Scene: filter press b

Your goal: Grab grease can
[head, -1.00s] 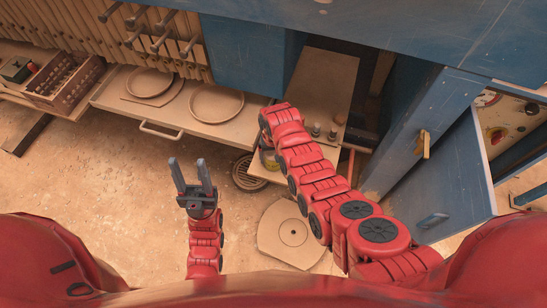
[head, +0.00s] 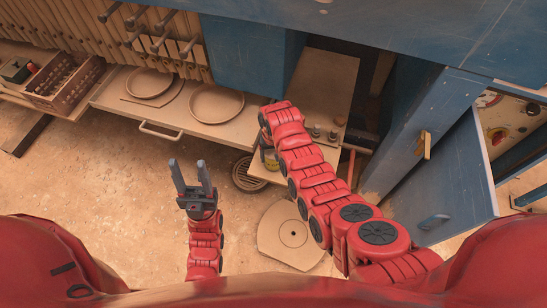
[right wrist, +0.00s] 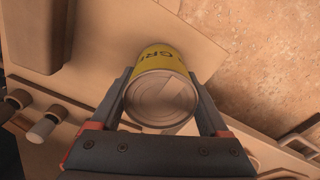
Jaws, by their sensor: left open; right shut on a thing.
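The grease can (right wrist: 162,92) is a cylinder with a bare metal end and a yellow label with dark letters. In the right wrist view it sits between the two fingers of my right gripper (right wrist: 165,105), which is shut on it. In the head view a small part of the can (head: 271,159) shows beside my right arm's end, at the bench's left edge; my arm hides the right gripper's fingers there. I cannot tell whether the can touches the bench. My left gripper (head: 192,179) is open and empty above the floor at the left.
A wooden bench (head: 325,85) carries several small bottles (head: 316,131). A low shelf (head: 122,105) holds round plates (head: 216,103). A crate (head: 65,82) stands at far left. A blue cabinet door (head: 445,185) stands open at right. A floor drain (head: 249,172) lies between my arms.

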